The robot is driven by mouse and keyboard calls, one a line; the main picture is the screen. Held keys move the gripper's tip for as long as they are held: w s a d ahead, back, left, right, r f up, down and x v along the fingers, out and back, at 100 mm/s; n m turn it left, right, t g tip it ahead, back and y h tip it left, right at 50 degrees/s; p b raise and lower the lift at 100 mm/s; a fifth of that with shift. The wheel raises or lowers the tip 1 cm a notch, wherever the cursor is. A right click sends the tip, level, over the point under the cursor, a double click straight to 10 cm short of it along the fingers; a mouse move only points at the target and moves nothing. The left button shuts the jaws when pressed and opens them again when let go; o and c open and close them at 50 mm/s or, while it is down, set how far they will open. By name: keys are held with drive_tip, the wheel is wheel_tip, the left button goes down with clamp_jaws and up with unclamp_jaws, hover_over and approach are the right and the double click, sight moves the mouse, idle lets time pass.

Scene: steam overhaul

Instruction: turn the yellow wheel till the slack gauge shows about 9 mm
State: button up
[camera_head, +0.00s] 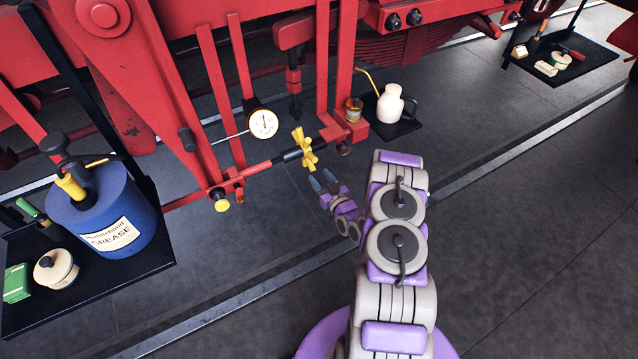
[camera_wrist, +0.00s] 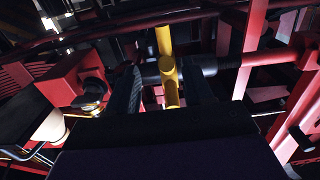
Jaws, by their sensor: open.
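The yellow wheel (camera_head: 304,150) sits on a black rod in the red linkage, near the middle of the head view. It has several stubby arms. In the wrist view the wheel (camera_wrist: 169,70) is straight ahead, seen between the dark fingers. The slack gauge (camera_head: 263,124) is a round white dial up and to the left of the wheel; its reading is too small to tell. My gripper (camera_head: 323,182) is open and empty, just below and to the right of the wheel, apart from it in the head view. In the wrist view my gripper (camera_wrist: 165,88) has its fingers either side of the wheel's line.
A blue grease drum (camera_head: 108,212) stands on a black tray at the left. A cream oil can (camera_head: 391,104) and a small amber jar (camera_head: 354,109) stand behind the wheel. Red frame bars surround the wheel.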

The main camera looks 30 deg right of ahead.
sight(314, 159)
wheel_tip(314, 159, up, 7)
drive_tip(key=s+b, duration=0.1)
drive_tip(key=b, duration=0.1)
drive_tip(key=shift+w+a+f+b, duration=0.15)
drive_tip(key=shift+w+b, duration=0.15)
drive_tip(key=shift+w, duration=0.4)
drive_tip(key=shift+w+a+b, duration=0.1)
drive_tip(key=shift+w+b, duration=0.25)
drive_tip(key=shift+w, duration=0.4)
drive_tip(key=shift+w+a+f+b, duration=0.15)
drive_tip(key=shift+w+b, duration=0.15)
drive_tip(key=shift+w, duration=0.4)
drive_tip(key=shift+w+r, duration=0.15)
drive_tip(key=shift+w, duration=0.4)
clamp_jaws()
